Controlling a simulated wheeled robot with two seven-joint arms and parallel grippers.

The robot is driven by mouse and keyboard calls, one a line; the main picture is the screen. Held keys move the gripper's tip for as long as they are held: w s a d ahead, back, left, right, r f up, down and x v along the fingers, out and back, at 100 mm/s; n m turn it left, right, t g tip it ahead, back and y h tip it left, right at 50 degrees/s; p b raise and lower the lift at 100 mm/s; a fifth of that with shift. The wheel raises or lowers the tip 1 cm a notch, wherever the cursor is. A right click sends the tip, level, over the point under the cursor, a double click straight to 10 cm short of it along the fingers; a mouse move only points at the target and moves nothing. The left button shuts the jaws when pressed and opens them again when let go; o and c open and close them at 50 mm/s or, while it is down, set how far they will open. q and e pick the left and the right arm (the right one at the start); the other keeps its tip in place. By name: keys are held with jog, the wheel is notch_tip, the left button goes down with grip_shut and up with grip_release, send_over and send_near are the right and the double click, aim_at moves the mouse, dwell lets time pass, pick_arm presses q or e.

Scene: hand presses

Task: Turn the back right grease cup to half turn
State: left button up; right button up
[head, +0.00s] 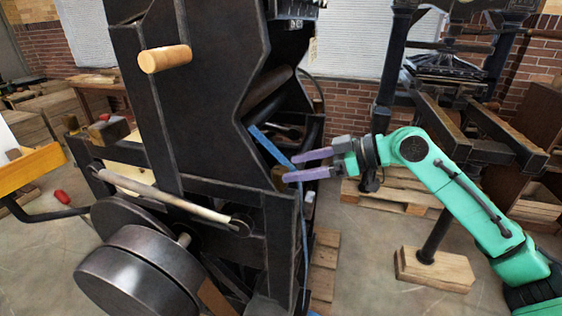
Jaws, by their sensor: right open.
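A dark iron hand press (205,75) fills the middle of the head view. A small brass-coloured round part (279,178), which looks like a grease cup, sits at the press's right side, partly hidden by the frame and my fingertips. My right gripper (292,169) comes in from the right with its two purple fingers apart and empty. The fingertips point left and lie at or just beside the brass part; I cannot tell whether they touch it. The cup's turn position is not readable. My left gripper is out of view.
A wooden crank handle (165,59) juts from the press, with a large flywheel (140,270) at lower left. A blue strip (270,146) runs close to my right fingers. Another press (450,90) stands behind on the right, with pallets (395,195) on the floor.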

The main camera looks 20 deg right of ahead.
aim_at(284, 170)
jog(key=x, duration=0.5)
jog(key=shift+p, duration=0.3)
jog(key=shift+s, duration=0.1)
grip_shut()
jog(key=shift+m+t+h, duration=0.5)
jog(key=shift+m+t, duration=0.1)
jog(key=shift+m, duration=0.1)
grip_release()
